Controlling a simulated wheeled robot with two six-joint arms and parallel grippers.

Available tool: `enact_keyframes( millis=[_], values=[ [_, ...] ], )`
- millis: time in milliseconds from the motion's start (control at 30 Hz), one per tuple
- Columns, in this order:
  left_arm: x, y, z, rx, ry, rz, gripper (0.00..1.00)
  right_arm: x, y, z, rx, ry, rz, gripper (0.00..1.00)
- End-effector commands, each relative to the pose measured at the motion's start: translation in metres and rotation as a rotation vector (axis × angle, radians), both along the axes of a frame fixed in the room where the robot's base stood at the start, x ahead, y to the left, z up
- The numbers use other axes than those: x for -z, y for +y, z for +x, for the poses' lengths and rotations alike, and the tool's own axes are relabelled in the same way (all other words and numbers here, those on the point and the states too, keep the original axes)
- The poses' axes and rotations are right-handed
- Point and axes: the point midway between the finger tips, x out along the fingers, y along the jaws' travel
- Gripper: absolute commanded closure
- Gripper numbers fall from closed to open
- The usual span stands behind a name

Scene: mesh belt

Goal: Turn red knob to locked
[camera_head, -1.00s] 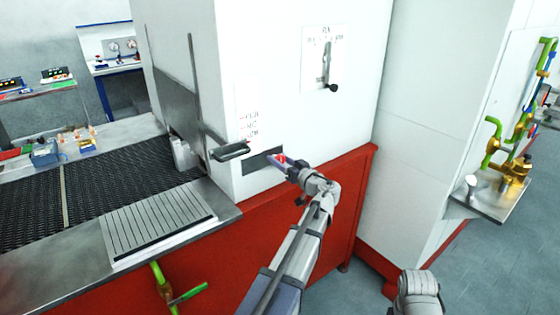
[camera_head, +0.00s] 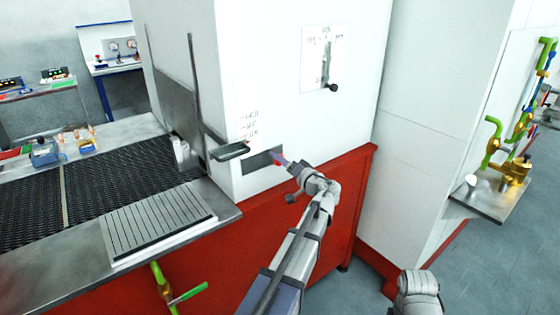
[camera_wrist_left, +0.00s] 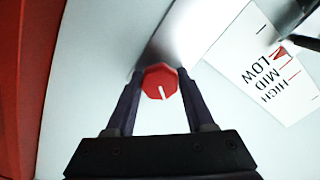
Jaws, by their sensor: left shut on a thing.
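The red knob (camera_wrist_left: 161,81) is faceted, with a white pointer line running from its middle towards the lower edge of the left wrist view, slightly right. My left gripper (camera_wrist_left: 160,92) is shut on it, one dark finger on each side. In the head view my left gripper (camera_head: 281,160) is at the white machine front, beside a dark rectangular panel (camera_head: 262,160). There the knob is mostly hidden by the fingers. I see no locked mark by the knob. My right gripper is not in view.
A label (camera_wrist_left: 265,65) reading LOW, MID, HIGH is near the knob. A dark handle (camera_head: 230,151) juts out left of my gripper. Above right is a slotted plate with a black-knobbed lever (camera_head: 333,87). The red base (camera_head: 290,225) lies below.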

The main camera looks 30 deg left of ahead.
Motion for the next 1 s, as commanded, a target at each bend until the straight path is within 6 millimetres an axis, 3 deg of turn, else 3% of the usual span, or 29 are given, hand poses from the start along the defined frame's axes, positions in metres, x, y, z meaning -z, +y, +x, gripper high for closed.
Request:
enact_keyframes(
  millis=[600, 1000],
  values=[
    [0.0016, -0.0006, 0.0004, 0.001, 0.530, 0.218, 1.00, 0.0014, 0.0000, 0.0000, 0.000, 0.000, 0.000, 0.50],
    [0.0023, -0.0007, 0.0003, 0.000, 0.774, 0.319, 1.00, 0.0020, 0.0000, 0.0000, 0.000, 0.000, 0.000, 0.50]
  ],
)
